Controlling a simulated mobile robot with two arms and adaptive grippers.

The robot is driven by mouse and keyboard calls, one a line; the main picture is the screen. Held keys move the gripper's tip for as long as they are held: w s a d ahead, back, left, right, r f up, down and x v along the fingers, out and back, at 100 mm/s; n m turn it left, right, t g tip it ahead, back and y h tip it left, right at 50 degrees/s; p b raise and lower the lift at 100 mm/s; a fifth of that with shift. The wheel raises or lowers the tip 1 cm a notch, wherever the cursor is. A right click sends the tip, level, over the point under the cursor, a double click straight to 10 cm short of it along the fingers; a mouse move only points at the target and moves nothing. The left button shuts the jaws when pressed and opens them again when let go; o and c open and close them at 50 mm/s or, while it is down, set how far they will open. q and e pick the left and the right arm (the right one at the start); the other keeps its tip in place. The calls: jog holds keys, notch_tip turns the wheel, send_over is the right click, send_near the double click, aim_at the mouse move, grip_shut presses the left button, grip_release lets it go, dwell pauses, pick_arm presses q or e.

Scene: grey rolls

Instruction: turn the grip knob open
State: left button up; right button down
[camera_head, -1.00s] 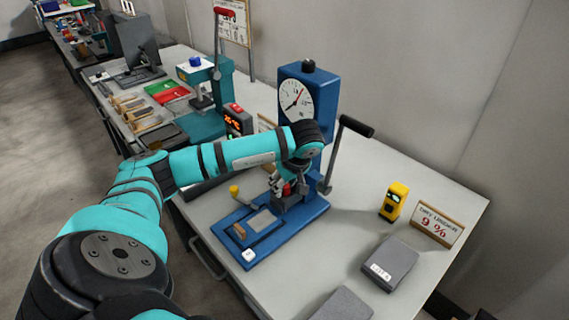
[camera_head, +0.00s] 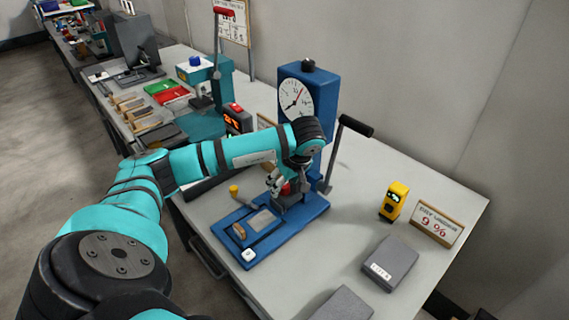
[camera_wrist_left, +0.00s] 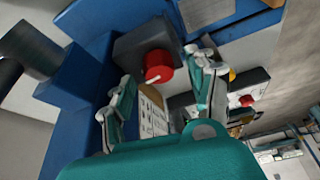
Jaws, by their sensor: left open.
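The grip knob (camera_wrist_left: 158,64) is red with a pale mark line and sits on a dark block in the left wrist view. In the head view the red knob (camera_head: 287,188) shows small and partly hidden by my gripper, low on the blue press (camera_head: 313,150). My left gripper (camera_head: 276,183) is open at the knob. In the left wrist view its two fingers (camera_wrist_left: 160,72) stand apart, one on each side of the knob. Whether they touch it cannot be told. My right gripper is not in view.
The press has a dial (camera_head: 296,97) and a black-handled lever (camera_head: 345,150) at its right. A yellow device (camera_head: 394,201), a sign (camera_head: 437,225) and grey blocks (camera_head: 390,263) stand at the right. A small yellow-topped post (camera_head: 234,191) stands left of the blue base.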

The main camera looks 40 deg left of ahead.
pick_arm(q)
jog(key=v, duration=0.6)
jog(key=shift+d+r, duration=0.25)
jog(key=shift+r, duration=0.1)
jog(key=shift+s, duration=0.1)
jog(key=s+d+r+m+t+p, duration=0.1)
jog(key=s+r+m+p, duration=0.1)
jog(key=r+p, duration=0.25)
jog(key=s+d+r+m+t+p, duration=0.1)
jog(key=d+r+m+p, duration=0.15)
jog(key=r, duration=0.25)
jog(key=shift+n+g+h, duration=0.3)
jog(key=shift+n, duration=0.15)
jog(key=p+x, duration=0.1)
jog(key=x, duration=0.5)
jog(key=p+x, duration=0.1)
jog(key=x, duration=0.5)
jog(key=p+x, duration=0.2)
jog(key=x, duration=0.4)
jog(key=shift+a+r, duration=0.1)
jog(key=shift+a, duration=0.3)
